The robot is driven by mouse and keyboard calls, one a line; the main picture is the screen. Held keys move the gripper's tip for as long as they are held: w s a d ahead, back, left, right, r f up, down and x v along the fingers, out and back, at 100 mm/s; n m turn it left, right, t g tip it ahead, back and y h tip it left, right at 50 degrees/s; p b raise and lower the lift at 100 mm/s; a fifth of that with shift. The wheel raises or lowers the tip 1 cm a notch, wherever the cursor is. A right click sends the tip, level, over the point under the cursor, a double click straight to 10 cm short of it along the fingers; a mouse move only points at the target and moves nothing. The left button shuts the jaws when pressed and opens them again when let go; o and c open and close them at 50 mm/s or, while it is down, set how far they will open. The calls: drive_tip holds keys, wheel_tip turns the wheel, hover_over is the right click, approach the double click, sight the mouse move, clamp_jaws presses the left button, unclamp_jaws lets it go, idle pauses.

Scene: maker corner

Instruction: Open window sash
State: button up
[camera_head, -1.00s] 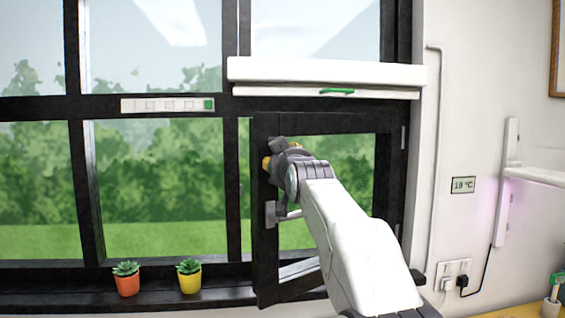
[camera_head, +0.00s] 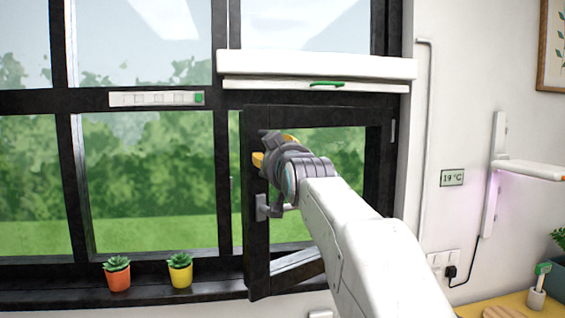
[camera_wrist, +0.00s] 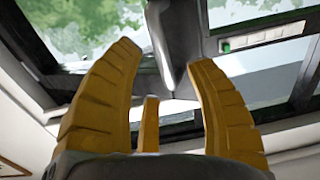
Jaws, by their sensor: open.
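The window sash (camera_head: 257,230) is a black frame hinged on its right side. Its left edge stands out from the surrounding frame, so it is partly open. A grey bar-like part (camera_wrist: 172,45), probably the handle, lies between or just beyond the fingertips. I cannot tell whether the fingers touch it. My gripper and arm hide part of the sash.
An orange pot (camera_head: 117,274) and a yellow pot (camera_head: 180,271) with succulents stand on the sill left of the sash. A white blind (camera_head: 315,66) is above it. A lamp (camera_head: 525,169) and a wooden table (camera_head: 500,303) are at the right.

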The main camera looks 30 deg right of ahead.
drive_tip(key=v, duration=0.7)
drive_tip(key=shift+s, duration=0.1)
idle(0.5)
drive_tip(key=s+a+f+g+y, duration=0.1)
drive_tip(key=s+f+g, duration=0.35)
drive_tip(key=f, duration=0.85)
drive_tip(key=s+a+f+g+y, duration=0.1)
drive_tip(key=s+f+g, duration=0.3)
drive_tip(key=f, duration=0.9)
drive_tip(key=s+a+f+n+g+y, duration=0.1)
drive_tip(key=s+a+f+g, duration=0.2)
drive_tip(key=s+f, duration=0.4)
drive_tip(key=s+a+f+g+y, duration=0.1)
drive_tip(key=s+a+f+g, duration=0.2)
drive_tip(key=s+f, duration=0.4)
drive_tip(key=s+a, duration=0.1)
drive_tip(key=s, duration=0.3)
drive_tip(key=shift+s+a+f+n, duration=0.35)
drive_tip(key=shift+n, duration=0.05)
drive_tip(key=shift+o, duration=0.2)
drive_tip(key=shift+s+a+r+n+t, duration=0.2)
drive_tip(key=shift+a+r+n+t, duration=0.1)
drive_tip(key=shift+a+r+t, duration=0.2)
drive_tip(key=shift+a+r, duration=0.2)
drive_tip(key=shift+a, duration=0.05)
drive_tip(key=shift+c, duration=0.2)
